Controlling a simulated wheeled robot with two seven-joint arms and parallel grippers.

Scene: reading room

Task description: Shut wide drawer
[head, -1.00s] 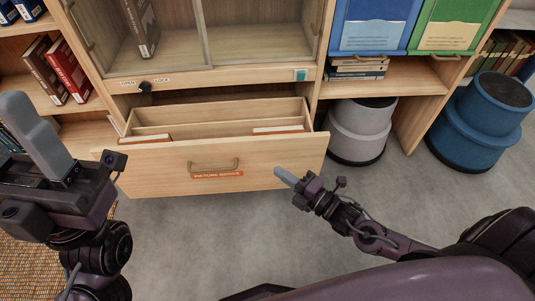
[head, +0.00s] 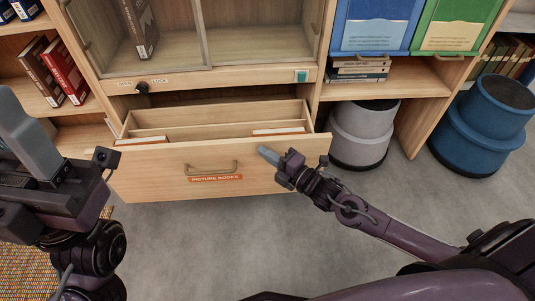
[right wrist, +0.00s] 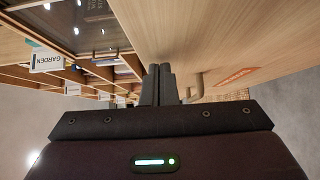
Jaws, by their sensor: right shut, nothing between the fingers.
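The wide drawer (head: 150,178) stands open in the head view, pulled out of the wooden cabinet. Its pale wood front carries a bar handle (head: 211,168) and an orange label reading "PICTURE BOOKS" (head: 216,179). My right gripper (head: 264,152) is shut and empty at the right half of the drawer front, right of the handle. In the right wrist view its fingers (right wrist: 160,75) point along the drawer front (right wrist: 225,40); I cannot tell whether they touch it. My left gripper (head: 30,132) is at the left edge, left of the drawer; its jaw opening is unclear.
Books lie inside the drawer, their edges just showing. Above is a glass-fronted cabinet section with a lock knob (head: 142,88). A grey stool (head: 360,135) and a blue stool (head: 480,125) stand to the right. Grey floor (head: 200,250) in front of the drawer is clear.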

